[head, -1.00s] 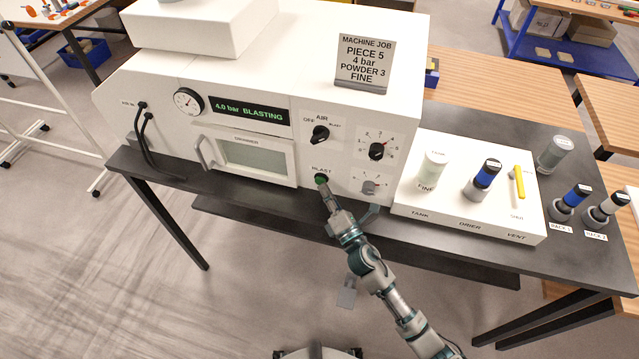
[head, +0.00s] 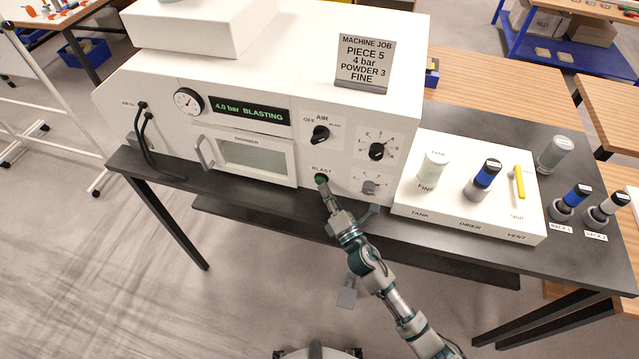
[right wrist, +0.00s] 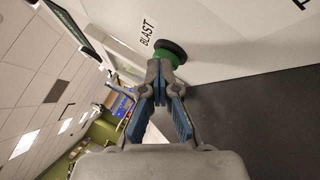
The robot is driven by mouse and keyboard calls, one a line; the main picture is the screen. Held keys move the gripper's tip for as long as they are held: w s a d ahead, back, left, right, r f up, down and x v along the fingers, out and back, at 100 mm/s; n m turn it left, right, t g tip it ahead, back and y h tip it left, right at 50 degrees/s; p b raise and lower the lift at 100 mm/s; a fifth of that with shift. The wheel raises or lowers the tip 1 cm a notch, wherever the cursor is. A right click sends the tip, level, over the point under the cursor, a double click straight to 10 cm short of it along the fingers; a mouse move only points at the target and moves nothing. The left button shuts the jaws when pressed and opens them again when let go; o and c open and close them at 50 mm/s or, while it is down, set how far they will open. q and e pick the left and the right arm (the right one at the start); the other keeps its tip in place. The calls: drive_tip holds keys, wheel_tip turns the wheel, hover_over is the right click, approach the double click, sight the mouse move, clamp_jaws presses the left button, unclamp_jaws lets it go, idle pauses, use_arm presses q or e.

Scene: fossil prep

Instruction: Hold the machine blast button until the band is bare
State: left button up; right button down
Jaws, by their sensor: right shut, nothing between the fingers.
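The white blasting machine (head: 350,117) stands on the dark bench. Its green blast button (head: 321,179) is on the front panel under the label BLAST. It also shows in the right wrist view (right wrist: 163,56). My right gripper (head: 325,187) is shut and empty, with its fingertips against the button as far as I can see. The display (head: 249,111) reads "4.0 bar BLASTING". The drawer window (head: 252,156) looks pale green, and no band can be made out behind it. My left gripper is not in view.
A job card (head: 365,63) on the machine reads piece 5, 4 bar, powder 3, fine. The air knob (head: 320,134) and powder dial (head: 377,151) sit near the button. A white station (head: 470,212) with a tank, a dark-blue cylinder and a yellow lever stands at right.

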drive_tip(key=shift+a, duration=0.15)
drive_tip(key=shift+s+a, duration=0.35)
drive_tip(key=shift+a, duration=0.25)
drive_tip(key=shift+s+a, duration=0.3)
drive_tip(key=shift+a, duration=0.25)
drive_tip(key=shift+s+a, duration=0.25)
drive_tip(key=shift+s, duration=0.55)
drive_tip(key=shift+s+a, duration=0.2)
drive_tip(key=shift+s, duration=0.55)
drive_tip(key=shift+s+a, duration=0.25)
drive_tip(key=shift+s, duration=0.55)
